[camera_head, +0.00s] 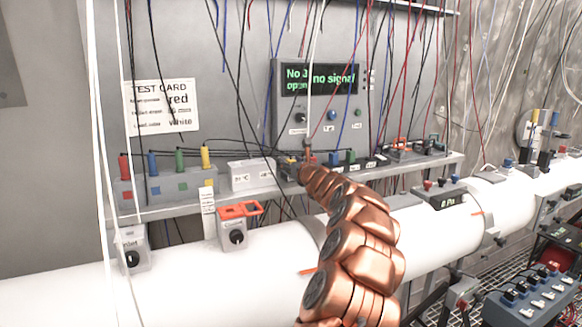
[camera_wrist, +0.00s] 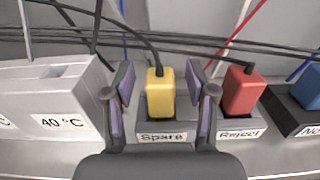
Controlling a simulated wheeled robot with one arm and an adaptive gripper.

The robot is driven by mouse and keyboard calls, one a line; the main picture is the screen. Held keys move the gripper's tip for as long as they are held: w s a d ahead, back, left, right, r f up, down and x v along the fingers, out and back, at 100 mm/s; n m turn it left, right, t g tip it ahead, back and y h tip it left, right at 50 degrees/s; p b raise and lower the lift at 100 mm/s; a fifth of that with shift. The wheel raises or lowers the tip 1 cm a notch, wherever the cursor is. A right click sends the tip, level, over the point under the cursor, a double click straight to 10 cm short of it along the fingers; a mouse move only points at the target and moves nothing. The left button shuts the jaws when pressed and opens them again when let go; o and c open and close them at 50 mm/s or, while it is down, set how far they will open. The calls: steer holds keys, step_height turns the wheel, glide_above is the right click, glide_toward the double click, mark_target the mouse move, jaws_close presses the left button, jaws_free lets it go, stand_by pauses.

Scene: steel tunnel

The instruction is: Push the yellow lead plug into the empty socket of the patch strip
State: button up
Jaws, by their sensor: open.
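In the wrist view a yellow plug (camera_wrist: 159,92) with a dark lead stands upright in a grey holder labelled Spare (camera_wrist: 163,137). My gripper (camera_wrist: 158,88) is open, with one purple-padded finger on each side of the yellow plug. Whether the pads touch it I cannot tell; the right finger looks very near. In the head view my gripper (camera_head: 303,170) is at the shelf and largely hides this plug. A grey block (camera_head: 167,187) at the shelf's left end carries red, blue, green and yellow plugs; I cannot make out an empty socket in it.
A red plug (camera_wrist: 240,91) stands close right in the Reject holder. A white 40 °C block (camera_wrist: 58,100) is close left. Dark leads cross behind the plugs. Wires hang before the panel. A display (camera_head: 318,79) reads "no signal". A white pipe (camera_head: 270,262) runs below the shelf.

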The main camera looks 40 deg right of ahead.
steer(key=shift+c, duration=0.3)
jaws_close()
steer(key=shift+r, duration=0.15)
